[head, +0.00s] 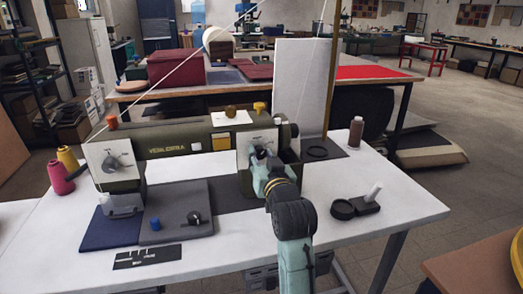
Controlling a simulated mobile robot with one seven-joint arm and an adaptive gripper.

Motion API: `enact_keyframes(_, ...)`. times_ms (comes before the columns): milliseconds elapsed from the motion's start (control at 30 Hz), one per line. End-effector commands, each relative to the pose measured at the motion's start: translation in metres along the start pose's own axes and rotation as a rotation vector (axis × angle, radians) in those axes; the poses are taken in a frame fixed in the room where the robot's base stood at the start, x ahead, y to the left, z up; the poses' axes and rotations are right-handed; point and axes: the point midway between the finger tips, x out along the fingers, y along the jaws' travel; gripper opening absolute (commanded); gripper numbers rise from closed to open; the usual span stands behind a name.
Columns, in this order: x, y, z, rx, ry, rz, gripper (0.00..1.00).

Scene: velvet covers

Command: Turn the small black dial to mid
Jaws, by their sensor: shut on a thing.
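A dark olive sewing machine (190,143) stands on the white table. My gripper (261,158) is at the white plate (243,147) on the machine's right end, reaching in from the front. It is shut on the small black dial (258,152) there. My fingers cover most of the dial, so its pointer and the marks around it cannot be read. A larger grey dial (113,161) sits on the white plate at the machine's left end, away from my gripper.
A black marked card (147,257) is nearer. Pink (60,178) and yellow (68,158) spools stand left; a brown spool (356,132) stands right.

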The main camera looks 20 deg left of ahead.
Motion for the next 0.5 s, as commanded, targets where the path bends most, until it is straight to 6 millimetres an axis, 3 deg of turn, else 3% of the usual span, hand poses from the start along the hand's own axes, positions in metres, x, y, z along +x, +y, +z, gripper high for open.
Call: enact_keyframes(500,0.0,-0.0007,-0.0005,0.267,-0.001,-0.002,0.01)
